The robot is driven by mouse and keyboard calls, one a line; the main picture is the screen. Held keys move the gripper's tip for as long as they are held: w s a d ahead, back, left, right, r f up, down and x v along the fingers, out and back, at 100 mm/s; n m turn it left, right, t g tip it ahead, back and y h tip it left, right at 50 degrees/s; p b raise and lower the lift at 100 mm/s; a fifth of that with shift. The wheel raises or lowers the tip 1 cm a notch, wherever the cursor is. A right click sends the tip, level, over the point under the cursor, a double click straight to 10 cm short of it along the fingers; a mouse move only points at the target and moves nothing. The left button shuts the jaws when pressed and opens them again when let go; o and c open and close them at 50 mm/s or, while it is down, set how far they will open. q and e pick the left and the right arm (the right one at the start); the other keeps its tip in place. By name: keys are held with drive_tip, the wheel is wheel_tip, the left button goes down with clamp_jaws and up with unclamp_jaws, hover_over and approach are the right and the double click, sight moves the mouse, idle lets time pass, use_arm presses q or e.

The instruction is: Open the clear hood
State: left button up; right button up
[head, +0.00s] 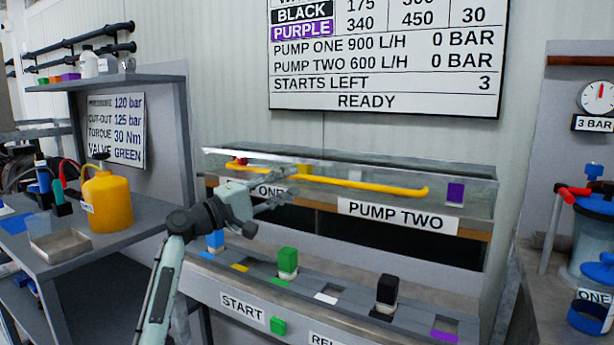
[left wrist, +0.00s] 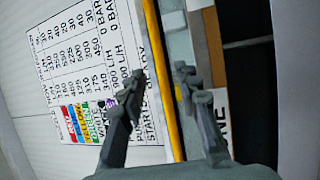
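The clear hood (head: 465,188) is a low see-through cover along the back of the pump bench. It appears down, above the PUMP ONE and PUMP TWO labels. A long yellow bar handle (head: 375,185) runs along its front. My left gripper (head: 291,187) is at the left half of this bar, with its fingers pointing towards the hood. In the left wrist view the left gripper (left wrist: 157,80) has its fingers apart, and the yellow bar (left wrist: 172,110) shows in the gap between them. I cannot tell whether the fingertips reach past the bar. My right gripper is not in view.
Below the hood, a panel holds a blue block (head: 215,240), a green block (head: 288,262) and a black block (head: 387,290). A green START button (head: 278,326) is on the front. A yellow jug (head: 108,200) stands on the left bench. Blue-lidded vessels (head: 592,300) stand right.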

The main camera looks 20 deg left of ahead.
sight(301, 179)
use_arm(q)
drive_tip(key=x, duration=0.4)
drive_tip(key=shift+w+d+p, duration=0.25)
drive_tip(key=shift+w+p, duration=0.05)
drive_tip(key=shift+w, duration=0.15)
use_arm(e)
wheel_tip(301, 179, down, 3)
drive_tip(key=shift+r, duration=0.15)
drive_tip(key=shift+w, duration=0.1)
use_arm(q)
clamp_jaws()
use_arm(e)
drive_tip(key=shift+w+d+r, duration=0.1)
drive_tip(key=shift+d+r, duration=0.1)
